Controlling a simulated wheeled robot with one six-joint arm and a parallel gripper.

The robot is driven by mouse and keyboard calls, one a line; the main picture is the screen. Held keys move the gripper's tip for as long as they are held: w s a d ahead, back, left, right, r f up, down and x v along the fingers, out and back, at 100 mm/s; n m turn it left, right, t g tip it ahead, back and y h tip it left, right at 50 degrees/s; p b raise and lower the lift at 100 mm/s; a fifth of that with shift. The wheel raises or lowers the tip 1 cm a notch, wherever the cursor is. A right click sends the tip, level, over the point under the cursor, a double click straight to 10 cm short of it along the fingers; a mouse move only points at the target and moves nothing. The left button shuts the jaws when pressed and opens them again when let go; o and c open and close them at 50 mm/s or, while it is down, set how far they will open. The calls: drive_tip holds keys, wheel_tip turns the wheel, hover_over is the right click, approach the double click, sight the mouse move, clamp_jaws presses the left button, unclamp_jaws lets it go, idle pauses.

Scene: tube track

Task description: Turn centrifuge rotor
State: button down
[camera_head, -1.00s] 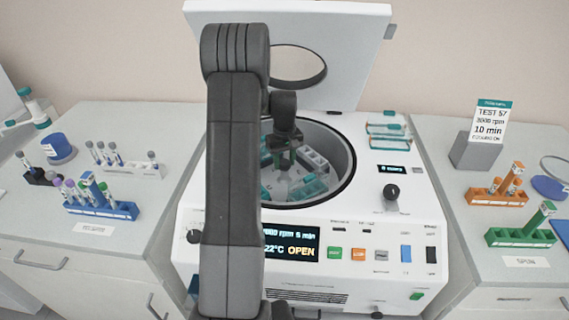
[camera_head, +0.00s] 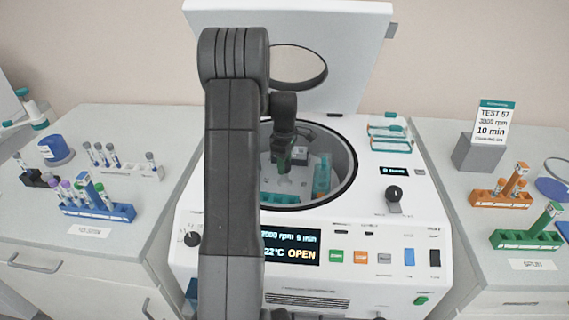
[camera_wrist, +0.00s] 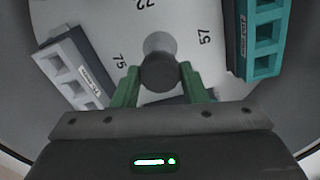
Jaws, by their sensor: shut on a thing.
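The centrifuge (camera_head: 345,222) stands with its lid raised and its round bowl open. Inside lies the rotor (camera_wrist: 180,20), a pale disc marked with numbers such as 72, 57 and 75. A teal bucket (camera_wrist: 264,38) sits on its right in the wrist view and a grey-white bucket (camera_wrist: 76,66) on its left. The teal bucket also shows in the head view (camera_head: 322,174). My gripper (camera_wrist: 160,82) is down in the bowl, its green fingers shut on the dark round rotor knob (camera_wrist: 159,70). My arm hides the bowl's left part in the head view.
The raised lid (camera_head: 345,60) stands behind the bowl. A blue rack (camera_head: 105,212) of tubes is on the left bench. Orange (camera_head: 490,199) and green (camera_head: 520,240) racks are on the right bench, before a TEST 57 card (camera_head: 492,124). The display reads OPEN.

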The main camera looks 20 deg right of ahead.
drive_tip(key=shift+n, duration=0.3)
drive_tip(key=shift+r, duration=0.1)
drive_tip(key=c, duration=0.9)
unclamp_jaws()
drive_tip(key=shift+o, duration=0.2)
wheel_tip(320, 180, up, 14)
drive_tip(key=shift+b, duration=0.4)
drive_tip(key=shift+f, duration=0.2)
